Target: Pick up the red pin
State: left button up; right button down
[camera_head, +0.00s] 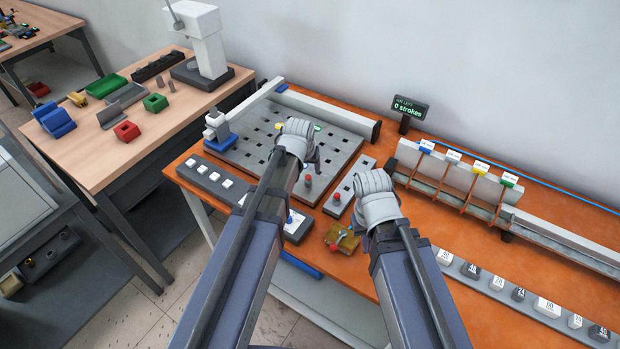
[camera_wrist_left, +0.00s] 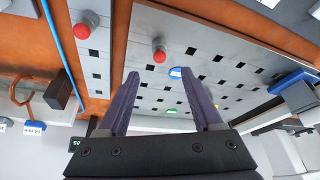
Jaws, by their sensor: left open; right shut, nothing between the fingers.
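One red pin (camera_head: 308,181) stands upright near the front of the grey perforated plate (camera_head: 258,147). A second red pin (camera_head: 336,197) stands on the narrow grey strip (camera_head: 345,190) to its right. Both show in the left wrist view, the plate's pin (camera_wrist_left: 159,52) in line with the gap between my fingers and the strip's pin (camera_wrist_left: 86,27) farther left. My left gripper (camera_head: 314,160) is open and empty over the plate; its spread fingers show in the wrist view (camera_wrist_left: 160,75). My right gripper (camera_head: 364,240) is shut and empty, low at the front; its fingertips are largely hidden.
A small brass-coloured block (camera_head: 346,243) lies beside my right gripper. A labelled rack (camera_head: 455,178) and a row of labelled blocks (camera_head: 520,294) fill the right side. A display reading 0 strokes (camera_head: 408,107) stands behind. A white gantry bar (camera_head: 250,108) edges the plate.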

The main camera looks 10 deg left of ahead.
aim_at(308, 178)
pick_arm(q)
jog(key=b+x, duration=0.2)
jog(key=shift+f, duration=0.35)
jog(key=shift+f+b, duration=0.45)
jog(key=shift+b, duration=0.25)
pick_arm(e)
notch_tip(308, 178, down, 4)
jog(key=shift+r, duration=0.25)
pick_arm(q)
jog(key=b+x, duration=0.4)
jog(key=shift+s+f, duration=0.15)
jog(key=shift+f, duration=0.15)
pick_arm(e)
notch_tip(308, 178, down, 4)
jog(key=shift+f, duration=0.1)
pick_arm(q)
jog(key=shift+r, duration=0.1)
grip_shut()
